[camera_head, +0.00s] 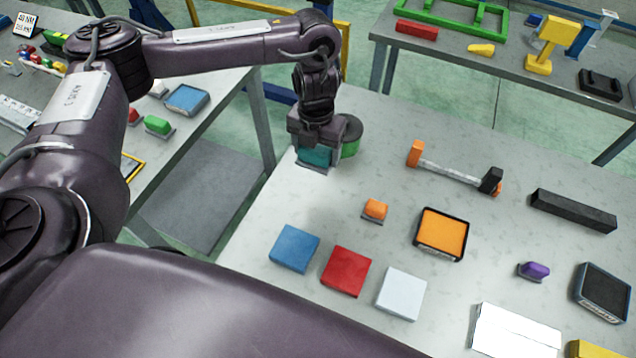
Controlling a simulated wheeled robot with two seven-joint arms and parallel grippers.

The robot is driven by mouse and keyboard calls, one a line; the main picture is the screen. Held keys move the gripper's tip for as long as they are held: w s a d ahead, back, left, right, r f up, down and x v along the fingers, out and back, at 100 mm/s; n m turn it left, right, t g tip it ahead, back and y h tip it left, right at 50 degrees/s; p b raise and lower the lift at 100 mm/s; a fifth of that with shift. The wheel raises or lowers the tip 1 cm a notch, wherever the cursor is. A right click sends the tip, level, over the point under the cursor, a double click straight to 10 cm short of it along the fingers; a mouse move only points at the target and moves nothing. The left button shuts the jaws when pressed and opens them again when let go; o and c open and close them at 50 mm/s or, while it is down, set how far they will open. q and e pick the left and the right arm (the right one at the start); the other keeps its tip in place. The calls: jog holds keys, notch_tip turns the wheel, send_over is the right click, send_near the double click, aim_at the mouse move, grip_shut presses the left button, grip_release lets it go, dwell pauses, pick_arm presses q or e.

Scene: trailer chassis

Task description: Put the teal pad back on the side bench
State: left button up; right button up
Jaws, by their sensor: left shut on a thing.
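My left gripper (316,143) points down at the far left corner of the main table (340,225). It is shut on the teal pad (315,157), which shows just below the fingers. The gripper hides the top of the pad. I cannot tell whether the pad touches the table. A side bench (222,88) stands at the left, across a gap from the main table, partly hidden by my left arm. My right gripper is not in view.
A green round thing (351,138) stands right beside the gripper. Blue (294,248), red (346,271) and white (401,293) pads lie nearer on the table. The side bench holds a blue-topped tray (186,99) and a green block (157,125). Another bench stands at the back right.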

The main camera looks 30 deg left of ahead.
pick_arm(q)
notch_tip(320, 180, down, 5)
jog(key=b, duration=0.2)
send_over(318, 191)
notch_tip(318, 191, down, 5)
jog(key=shift+f, duration=0.1)
notch_tip(318, 191, down, 3)
jog(key=shift+f+b, duration=0.2)
jog(key=shift+b, duration=0.6)
jog(key=shift+f, duration=0.2)
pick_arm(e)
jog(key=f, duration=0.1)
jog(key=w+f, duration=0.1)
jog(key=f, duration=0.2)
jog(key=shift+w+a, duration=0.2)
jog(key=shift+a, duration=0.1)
pick_arm(q)
jog(key=o, duration=0.7)
jog(key=shift+f, duration=0.15)
jog(key=o, duration=0.4)
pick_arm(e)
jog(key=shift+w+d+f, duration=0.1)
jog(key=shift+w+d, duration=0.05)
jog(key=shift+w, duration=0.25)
